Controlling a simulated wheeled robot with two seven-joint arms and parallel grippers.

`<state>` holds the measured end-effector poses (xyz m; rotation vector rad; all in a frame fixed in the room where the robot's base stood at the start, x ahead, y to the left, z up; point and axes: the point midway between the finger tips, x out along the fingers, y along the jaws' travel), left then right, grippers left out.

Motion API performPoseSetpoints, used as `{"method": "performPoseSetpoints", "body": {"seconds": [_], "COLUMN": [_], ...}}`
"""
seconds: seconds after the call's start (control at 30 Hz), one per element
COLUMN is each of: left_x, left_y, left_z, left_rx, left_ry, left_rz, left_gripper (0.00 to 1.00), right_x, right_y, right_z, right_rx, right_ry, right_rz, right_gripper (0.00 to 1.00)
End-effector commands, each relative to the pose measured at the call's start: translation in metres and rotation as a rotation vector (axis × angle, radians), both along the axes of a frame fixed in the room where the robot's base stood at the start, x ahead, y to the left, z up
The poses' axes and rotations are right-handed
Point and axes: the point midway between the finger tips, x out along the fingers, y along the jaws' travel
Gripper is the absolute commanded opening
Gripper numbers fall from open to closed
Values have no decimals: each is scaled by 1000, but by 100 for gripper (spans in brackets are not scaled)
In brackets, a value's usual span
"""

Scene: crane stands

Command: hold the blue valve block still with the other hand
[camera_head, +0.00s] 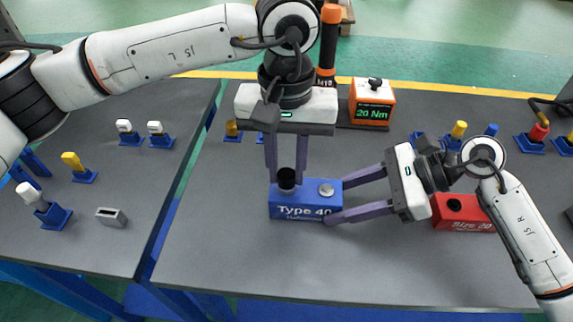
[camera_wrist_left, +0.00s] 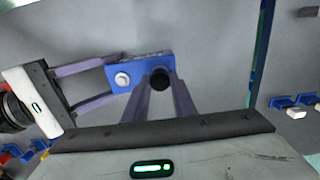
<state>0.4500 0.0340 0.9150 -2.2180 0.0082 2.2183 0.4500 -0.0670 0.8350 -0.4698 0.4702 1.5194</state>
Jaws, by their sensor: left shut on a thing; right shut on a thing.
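The blue valve block (camera_head: 306,211), marked "Type 40", sits on the grey table. It also shows in the left wrist view (camera_wrist_left: 138,70). A silver round button (camera_head: 326,190) and a black cylindrical part (camera_head: 286,177) are on its top. My left gripper (camera_head: 288,180) points down from above, its fingers on both sides of the black part, shut on it. My right gripper (camera_head: 335,202) comes from the right, its fingers along the block's far and near sides, shut on the block's right end.
A red block (camera_head: 462,213) marked "Size 20" stands right of my right gripper. An orange box reading "20 Nm" (camera_head: 372,103) and a black and orange tool (camera_head: 328,45) stand behind. The front table area is clear.

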Motion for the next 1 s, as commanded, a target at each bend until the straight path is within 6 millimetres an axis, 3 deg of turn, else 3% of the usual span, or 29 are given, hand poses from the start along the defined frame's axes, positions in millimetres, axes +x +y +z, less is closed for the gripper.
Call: {"method": "performPoseSetpoints", "body": {"seconds": [0.27,0.6,1.0], "left_x": [0,0,0], "left_y": [0,0,0], "left_z": [0,-1,-1], "left_rx": [1,1,1], "left_ry": [1,1,1], "left_rz": [-34,-423,-491], "left_gripper": [0,0,0], "right_x": [1,1,1], "right_y": [0,0,0], "right_z": [1,1,1], "right_rx": [1,1,1], "right_ry": [-2,-2,-2], "right_rz": [-1,-1,-1], "right_gripper": [16,16,16]}}
